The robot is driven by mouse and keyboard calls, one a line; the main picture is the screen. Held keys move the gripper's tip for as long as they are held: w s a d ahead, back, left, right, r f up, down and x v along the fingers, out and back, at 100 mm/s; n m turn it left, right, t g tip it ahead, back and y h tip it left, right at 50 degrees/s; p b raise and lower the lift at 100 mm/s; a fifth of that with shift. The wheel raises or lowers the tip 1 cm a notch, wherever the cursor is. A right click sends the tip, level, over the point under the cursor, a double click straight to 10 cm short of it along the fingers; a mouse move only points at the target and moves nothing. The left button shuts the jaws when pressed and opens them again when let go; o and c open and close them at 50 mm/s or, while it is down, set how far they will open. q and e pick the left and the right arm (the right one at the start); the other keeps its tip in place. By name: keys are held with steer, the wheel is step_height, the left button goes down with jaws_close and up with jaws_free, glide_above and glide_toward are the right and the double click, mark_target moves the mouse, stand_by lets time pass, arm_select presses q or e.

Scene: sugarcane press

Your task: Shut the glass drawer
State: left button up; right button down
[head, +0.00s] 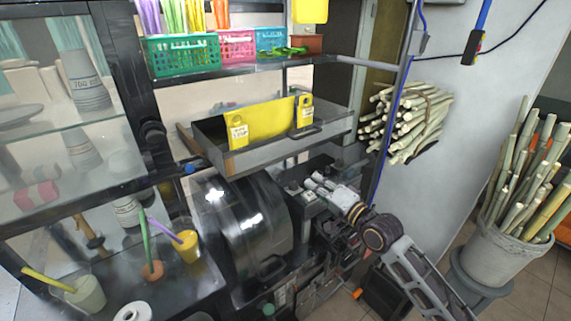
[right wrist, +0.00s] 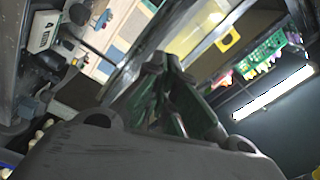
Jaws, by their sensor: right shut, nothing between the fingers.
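The drawer (head: 275,153) is a grey, shallow tray pulled out below the shelf, with a dark handle (head: 305,131) on its front. A yellow panel (head: 262,119) with yellow tags stands in it; the panel also shows in the right wrist view (right wrist: 192,28). My right gripper (head: 315,182) is below and in front of the drawer, near its right part, apart from the handle. Its fingers are shut and empty; they show in the right wrist view (right wrist: 165,70), seen from behind. My left gripper is not in view.
A black domed machine (head: 240,225) stands under the drawer. Cups with straws, one of them yellow (head: 186,245), stand on the counter at left. Coloured baskets (head: 183,54) sit on the shelf above.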

mark_target(281, 160)
steer(key=shift+a+f+m, duration=0.1)
steer(key=shift+f+m, duration=0.05)
steer(key=shift+m, duration=1.05)
steer(key=shift+f+m, duration=0.15)
steer(key=shift+m, duration=1.05)
steer(key=shift+w+a, duration=0.1)
steer(key=shift+a, duration=0.05)
steer(key=shift+p+x, duration=1.45)
steer(key=shift+x, duration=5.35)
steer(key=shift+f, duration=0.1)
